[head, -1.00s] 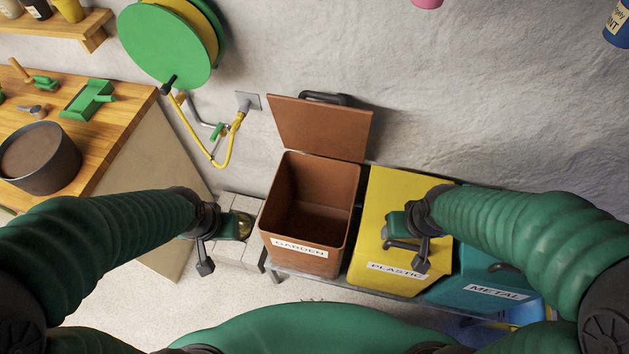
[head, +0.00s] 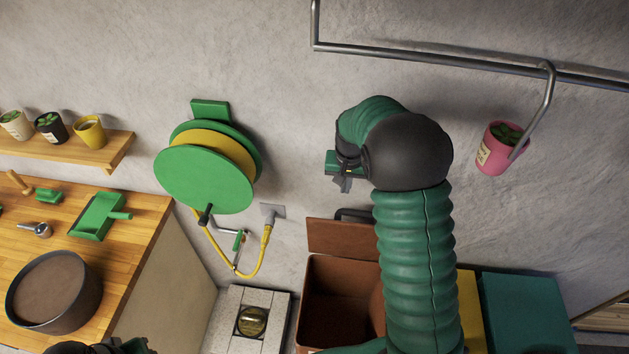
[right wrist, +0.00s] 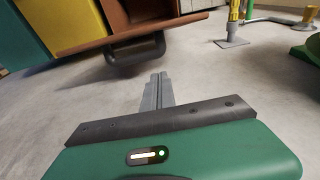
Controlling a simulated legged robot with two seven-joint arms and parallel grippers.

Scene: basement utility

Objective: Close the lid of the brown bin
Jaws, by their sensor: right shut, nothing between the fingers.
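The brown bin (head: 320,304) stands low against the wall, partly hidden by my right arm. Its lid (head: 338,238) is open, standing up at the back by the wall, with a dark handle (head: 352,214) at its upper edge. My right gripper (head: 345,186) is shut and empty, above the lid and apart from it. In the right wrist view its closed fingers (right wrist: 158,82) point towards the lid's edge (right wrist: 140,38) and the handle (right wrist: 138,53). Only a bit of my left wrist and gripper (head: 110,347) shows at the bottom left; its fingers are hidden.
A yellow bin (head: 470,310) and a teal bin (head: 530,312) stand right of the brown one. A green hose reel (head: 205,180) hangs left. A metal rail (head: 430,56) with a pink pot (head: 502,150) is above right. A wooden bench (head: 140,225) is at left.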

